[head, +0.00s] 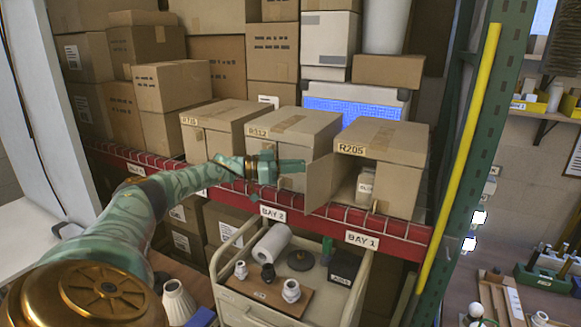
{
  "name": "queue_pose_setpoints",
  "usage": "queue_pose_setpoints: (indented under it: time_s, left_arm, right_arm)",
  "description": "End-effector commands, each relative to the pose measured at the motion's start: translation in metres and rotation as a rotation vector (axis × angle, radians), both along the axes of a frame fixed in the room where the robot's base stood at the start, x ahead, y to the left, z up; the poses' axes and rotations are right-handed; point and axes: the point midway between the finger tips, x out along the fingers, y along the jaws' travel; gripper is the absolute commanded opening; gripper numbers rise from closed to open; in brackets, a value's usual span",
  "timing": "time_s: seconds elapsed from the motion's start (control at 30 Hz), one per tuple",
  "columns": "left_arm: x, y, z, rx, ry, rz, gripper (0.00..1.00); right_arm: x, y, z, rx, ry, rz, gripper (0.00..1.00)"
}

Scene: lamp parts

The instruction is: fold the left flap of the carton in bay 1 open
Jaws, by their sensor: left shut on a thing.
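The carton in bay 1 (397,143), labelled R205, stands at the right end of the shelf above the BAY 1 sign (361,240). Its left flap (322,184) stands swung outward from the front, toward the left. The carton front is partly open, and a small pale labelled box (366,188) shows inside. My left gripper (303,167) reaches in from the left and is shut on the outer edge of the left flap. The exact finger contact is small and hard to make out. My right gripper is not in view.
The R312 carton (298,127) and another carton (212,118) stand to the left on the same shelf. A red shelf beam with wire mesh (278,203) runs below. A green rack post (478,130) stands close at right. A cart (262,300) with lamp parts stands below.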

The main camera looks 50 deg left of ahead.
Motion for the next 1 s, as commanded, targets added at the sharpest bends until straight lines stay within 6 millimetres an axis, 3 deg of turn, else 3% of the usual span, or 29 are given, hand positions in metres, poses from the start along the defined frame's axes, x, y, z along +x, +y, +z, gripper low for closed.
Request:
queue_pose_setpoints:
  time_s: [0.03,0.13,0.17,1.0]
  left_arm:
    - [0.0037,0.0001,0.0109,-0.009,-0.027,0.007,0.0]
    - [0.0038,-0.0002,0.0109,-0.009,-0.027,0.006,0.0]
    - [0.0039,-0.0004,0.0108,-0.009,-0.027,0.006,0.26]
    - [0.0007,0.0021,0.0104,-0.01,-0.026,0.007,0.26]
  right_arm:
    - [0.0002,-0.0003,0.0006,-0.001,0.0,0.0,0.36]
    - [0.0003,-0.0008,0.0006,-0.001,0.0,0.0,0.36]
    - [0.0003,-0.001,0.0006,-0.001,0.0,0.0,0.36]
    - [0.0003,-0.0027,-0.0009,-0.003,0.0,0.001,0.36]
